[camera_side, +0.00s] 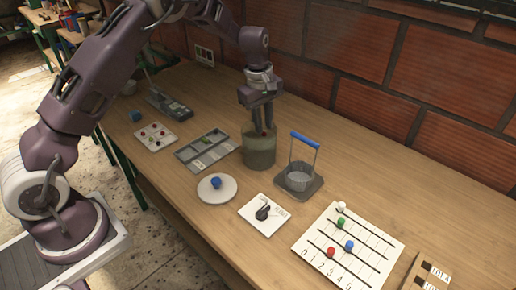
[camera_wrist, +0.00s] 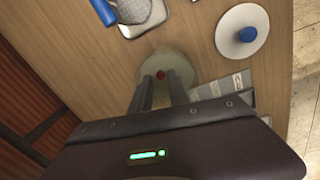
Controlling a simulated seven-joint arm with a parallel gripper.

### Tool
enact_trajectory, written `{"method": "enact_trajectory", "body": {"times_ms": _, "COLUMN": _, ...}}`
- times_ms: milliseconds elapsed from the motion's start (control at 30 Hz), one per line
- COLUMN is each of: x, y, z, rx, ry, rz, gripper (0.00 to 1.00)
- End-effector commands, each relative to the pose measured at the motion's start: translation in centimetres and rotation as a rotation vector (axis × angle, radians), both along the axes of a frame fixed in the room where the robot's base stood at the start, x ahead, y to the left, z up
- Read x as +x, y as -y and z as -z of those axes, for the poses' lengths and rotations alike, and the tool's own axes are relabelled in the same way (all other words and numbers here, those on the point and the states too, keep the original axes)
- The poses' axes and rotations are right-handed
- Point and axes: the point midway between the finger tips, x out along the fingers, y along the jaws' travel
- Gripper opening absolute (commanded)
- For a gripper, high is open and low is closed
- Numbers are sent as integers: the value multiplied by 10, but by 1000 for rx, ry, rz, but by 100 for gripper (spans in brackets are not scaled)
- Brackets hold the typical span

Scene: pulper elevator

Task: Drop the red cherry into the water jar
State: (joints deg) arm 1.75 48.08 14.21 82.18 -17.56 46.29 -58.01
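The water jar (camera_side: 258,152) is a grey-green, cloudy cylinder standing upright on the table. Its round mouth (camera_wrist: 192,62) lies beneath the fingers in the wrist view.
A wire basket with a blue handle (camera_side: 304,140) stands right of the jar. A grey compartment tray (camera_side: 188,153) and a white disc with a blue knob (camera_side: 216,197) lie to the left and front. A numbered slider board (camera_side: 310,238) is at front right. The brick wall is behind.

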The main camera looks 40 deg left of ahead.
Motion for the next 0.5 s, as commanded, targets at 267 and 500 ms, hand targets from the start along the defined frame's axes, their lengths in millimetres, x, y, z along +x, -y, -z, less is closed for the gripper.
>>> {"method": "enact_trajectory", "body": {"times_ms": 267, "x": 0, "y": 0, "z": 0, "rx": 0, "ry": 0, "rz": 0, "gripper": 33}}
{"method": "enact_trajectory", "body": {"times_ms": 500, "x": -2, "y": -1, "z": -32, "rx": 1, "ry": 5, "rz": 2, "gripper": 33}}
